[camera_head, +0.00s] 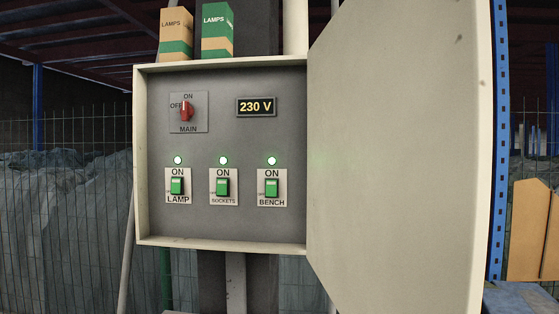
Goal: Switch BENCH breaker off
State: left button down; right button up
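The BENCH breaker (271,188) is a green switch on a white plate at the right of the lower row. It sits up against the word ON, and the green light (271,161) above it is lit. The LAMP breaker (177,186) and SOCKETS breaker (222,187) stand to its left, each also up with a lit green light. The red MAIN rotary switch (186,109) points up to ON. The display (256,107) reads 230 V. Neither of my grippers shows in the head view.
The panel box (141,160) is open, its large door (395,150) swung out to the right. Two LAMPS cartons (176,32) (217,30) stand on top. A blue rack post (499,140) is right of the door. The space before the breakers is clear.

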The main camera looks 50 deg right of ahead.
aim_at(271, 185)
jog(key=z, duration=1.3)
